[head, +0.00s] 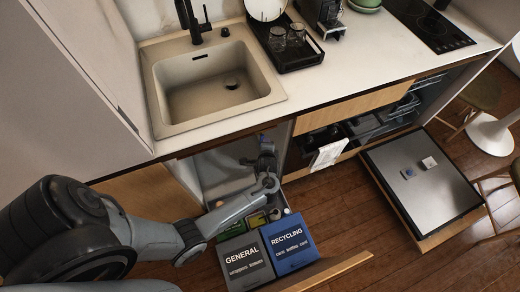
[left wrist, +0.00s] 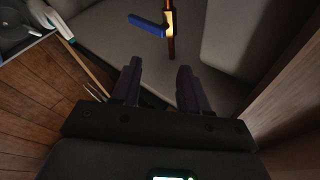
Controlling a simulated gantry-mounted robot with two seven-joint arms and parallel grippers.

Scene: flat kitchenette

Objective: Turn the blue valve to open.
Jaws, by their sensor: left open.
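The blue valve (left wrist: 147,26) shows at the top of the left wrist view as a blue lever handle on a brass body (left wrist: 169,20) on an upright copper pipe (left wrist: 171,48). The lever points left, roughly crosswise to the pipe. My left gripper (left wrist: 157,78) is open and empty, its two fingers apart below the valve in the picture, not touching it. In the head view my left arm reaches into the open cabinet under the sink, and its fingertips cannot be made out there. The valve is hidden in the head view. My right gripper is not in view.
A pulled-out drawer holds a general bin (head: 245,263) and a blue recycling bin (head: 288,244) below my arm. The sink (head: 214,88) and countertop are above. The open dishwasher door (head: 420,186) lies to the right. Cabinet walls flank the valve.

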